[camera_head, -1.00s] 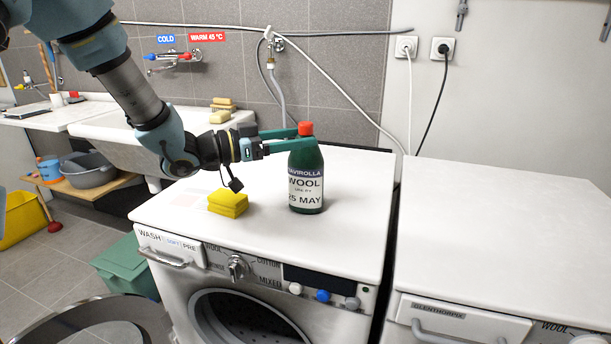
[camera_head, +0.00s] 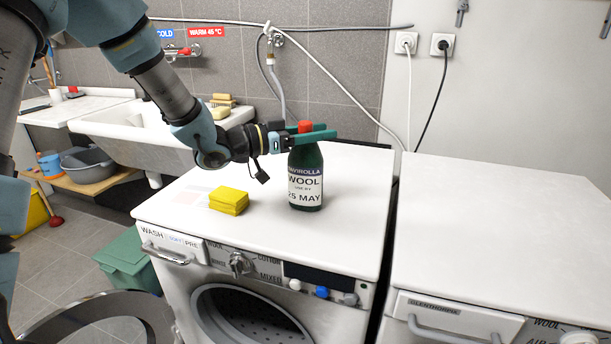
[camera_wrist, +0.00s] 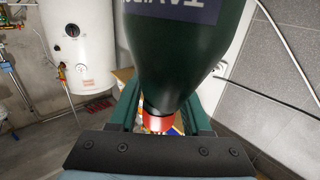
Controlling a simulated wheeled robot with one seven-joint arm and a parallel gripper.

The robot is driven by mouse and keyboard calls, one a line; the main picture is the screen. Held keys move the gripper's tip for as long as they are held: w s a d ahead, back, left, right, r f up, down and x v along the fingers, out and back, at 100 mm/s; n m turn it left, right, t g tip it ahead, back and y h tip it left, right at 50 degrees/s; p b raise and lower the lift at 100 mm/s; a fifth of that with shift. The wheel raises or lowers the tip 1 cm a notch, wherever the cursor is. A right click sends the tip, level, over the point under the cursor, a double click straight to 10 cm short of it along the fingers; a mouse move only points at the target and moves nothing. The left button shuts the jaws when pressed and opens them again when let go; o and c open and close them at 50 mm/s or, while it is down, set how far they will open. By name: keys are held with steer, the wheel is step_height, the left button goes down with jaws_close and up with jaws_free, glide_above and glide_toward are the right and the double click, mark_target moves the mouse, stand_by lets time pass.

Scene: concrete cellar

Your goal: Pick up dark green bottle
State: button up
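The dark green bottle (camera_head: 306,175) with a red cap stands upright on the white top of the left washing machine. Its label reads "WOOL" and "25 MAY". My gripper (camera_head: 328,131) reaches in level from the left, with its two green fingers open on either side of the bottle's neck, just below the cap. In the wrist view the bottle (camera_wrist: 180,60) fills the space ahead between the fingers, with the red cap (camera_wrist: 158,122) near the palm. Whether a finger touches the glass cannot be told.
A yellow sponge stack (camera_head: 229,200) lies left of the bottle on the left washing machine (camera_head: 345,225). The second washing machine (camera_head: 500,210) stands to the right with a clear top. A sink (camera_head: 150,125), taps (camera_head: 183,51) and hoses run along the wall behind. The left machine's round door (camera_head: 105,318) stands open.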

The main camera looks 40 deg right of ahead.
jaws_close()
stand_by(1.0)
